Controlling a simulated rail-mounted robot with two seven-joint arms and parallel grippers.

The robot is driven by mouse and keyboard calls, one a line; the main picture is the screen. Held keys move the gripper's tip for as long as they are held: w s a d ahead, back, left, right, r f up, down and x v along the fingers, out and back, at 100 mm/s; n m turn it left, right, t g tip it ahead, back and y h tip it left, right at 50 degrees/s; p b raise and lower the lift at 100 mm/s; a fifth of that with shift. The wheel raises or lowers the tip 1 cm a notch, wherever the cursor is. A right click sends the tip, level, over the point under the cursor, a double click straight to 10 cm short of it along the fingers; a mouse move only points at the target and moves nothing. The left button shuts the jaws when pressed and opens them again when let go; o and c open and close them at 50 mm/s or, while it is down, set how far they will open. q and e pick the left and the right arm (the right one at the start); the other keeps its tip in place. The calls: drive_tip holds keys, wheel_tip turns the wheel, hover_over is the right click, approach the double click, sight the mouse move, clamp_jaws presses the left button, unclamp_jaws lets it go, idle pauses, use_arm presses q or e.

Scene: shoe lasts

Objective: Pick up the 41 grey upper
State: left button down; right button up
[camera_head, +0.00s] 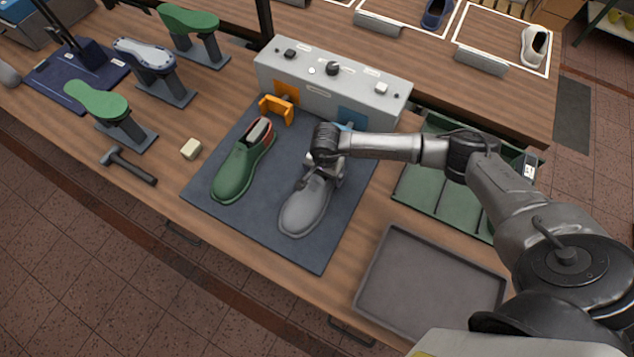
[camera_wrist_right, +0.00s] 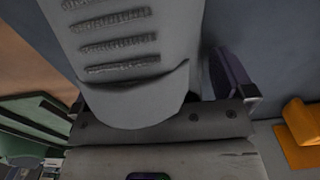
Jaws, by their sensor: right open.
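The grey upper (camera_head: 305,205) lies on the dark blue mat (camera_head: 265,240) with its toe toward the front edge. My right gripper (camera_head: 326,172) is over its rear, ankle end and hides part of it in the head view. In the right wrist view, the grey upper (camera_wrist_right: 125,60) reaches in between the open fingers of my right gripper (camera_wrist_right: 155,92), with its ribbed lacing strips showing. A purple-dark finger stands to its right; contact cannot be told. My left gripper is not in view.
A green shoe (camera_head: 240,165) stands left of the grey upper. Behind are an orange bracket (camera_head: 277,108) and a grey control box (camera_head: 330,80). An empty grey tray (camera_head: 375,285) lies at front right, a green divided tray (camera_head: 425,190) behind it. A hammer (camera_head: 128,165) lies left.

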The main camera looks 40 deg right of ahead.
drive_tip(key=c, duration=0.8)
